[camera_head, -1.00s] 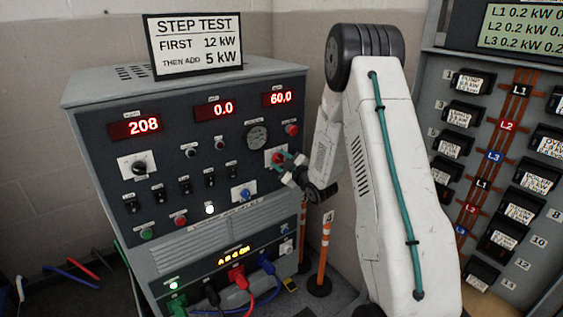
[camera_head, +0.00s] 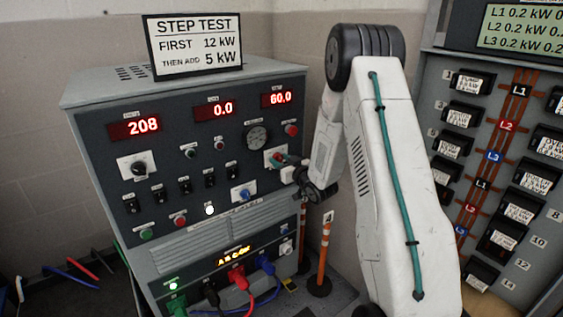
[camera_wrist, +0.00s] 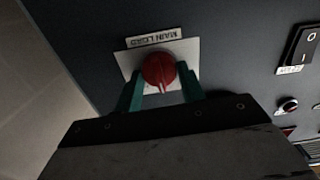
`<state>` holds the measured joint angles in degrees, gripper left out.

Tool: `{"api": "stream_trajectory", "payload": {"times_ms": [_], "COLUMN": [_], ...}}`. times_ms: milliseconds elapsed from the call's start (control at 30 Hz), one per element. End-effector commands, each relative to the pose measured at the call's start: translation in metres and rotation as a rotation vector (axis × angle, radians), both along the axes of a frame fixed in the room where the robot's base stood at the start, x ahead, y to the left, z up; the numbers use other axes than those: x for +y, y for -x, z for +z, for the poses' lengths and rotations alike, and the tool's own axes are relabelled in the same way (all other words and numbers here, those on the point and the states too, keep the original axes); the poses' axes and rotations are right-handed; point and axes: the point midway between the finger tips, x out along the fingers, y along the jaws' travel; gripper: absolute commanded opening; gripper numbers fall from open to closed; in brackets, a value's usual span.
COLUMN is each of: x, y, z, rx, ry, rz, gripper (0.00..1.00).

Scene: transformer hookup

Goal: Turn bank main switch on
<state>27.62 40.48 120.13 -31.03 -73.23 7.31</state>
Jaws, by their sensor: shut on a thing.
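The main load switch is a red rotary knob (camera_wrist: 159,71) on a white plate with a "MAIN LOAD" label that appears upside down in the wrist view. Its pale pointer mark points down in that picture. My gripper (camera_wrist: 160,90) has its teal fingers closed on either side of the knob. In the head view my gripper (camera_head: 278,160) is at the plate on the right of the grey control cabinet (camera_head: 100,95), and the knob is mostly hidden behind the fingers. The red displays read 208, 0.0 and 60.0.
Small black switches (camera_head: 184,186), a blue knob (camera_head: 243,195) and a red button (camera_head: 291,130) are near the gripper. Coloured cables plug in at the cabinet's bottom. A breaker panel (camera_head: 436,85) stands at right, and an orange-and-white post (camera_head: 323,252) stands beside the cabinet.

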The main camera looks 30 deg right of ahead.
Motion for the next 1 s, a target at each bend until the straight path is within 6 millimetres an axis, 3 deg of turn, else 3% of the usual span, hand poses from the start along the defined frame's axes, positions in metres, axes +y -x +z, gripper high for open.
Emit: {"api": "stream_trajectory", "payload": {"times_ms": [600, 1000], "x": [-0.0019, -0.0026], "y": [0.0004, 0.0005], "z": [-0.0014, -0.0019], "rx": [0.021, 0.029], "ry": [-0.566, -0.792], "rz": [-0.001, -0.001], "gripper": [0.17, 0.17]}}
